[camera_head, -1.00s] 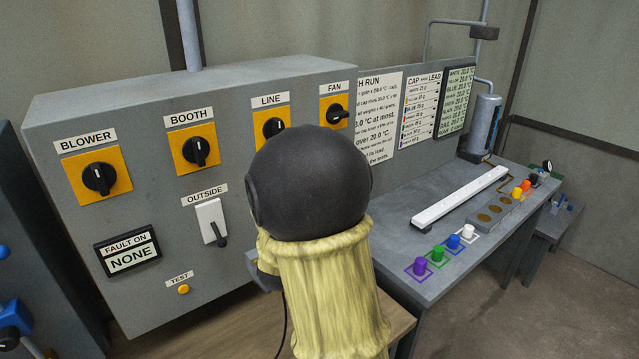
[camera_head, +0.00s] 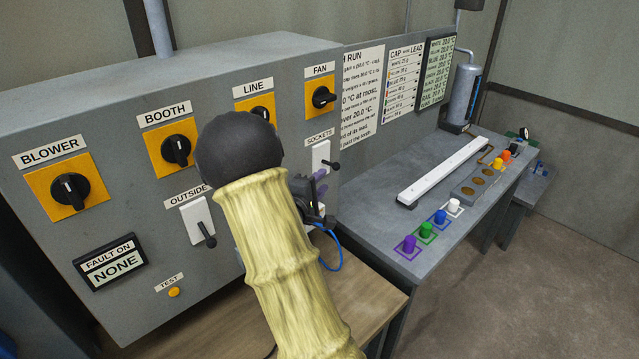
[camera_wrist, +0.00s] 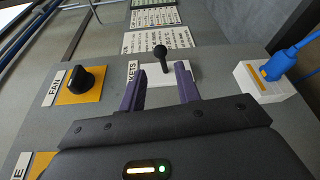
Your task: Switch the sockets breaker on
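The sockets breaker (camera_head: 321,155) is a white plate with a black ball-ended lever on the right end of the grey panel. In the head view its lever sticks out to the right and slightly down. My gripper (camera_head: 317,190) is just below it, partly hidden behind my arm. In the wrist view the breaker's black lever (camera_wrist: 162,55) stands just past the purple fingertips of my gripper (camera_wrist: 160,70), roughly in line with the gap between them. The fingers are apart with nothing held. I cannot tell whether either finger touches the lever.
The fan knob (camera_wrist: 80,81) is left of the fingers in the wrist view. A white block (camera_wrist: 258,84) with a blue plug (camera_wrist: 273,68) is to their right. The outside breaker (camera_head: 196,218) is on the panel left of my arm. A bench (camera_head: 385,230) stands at right.

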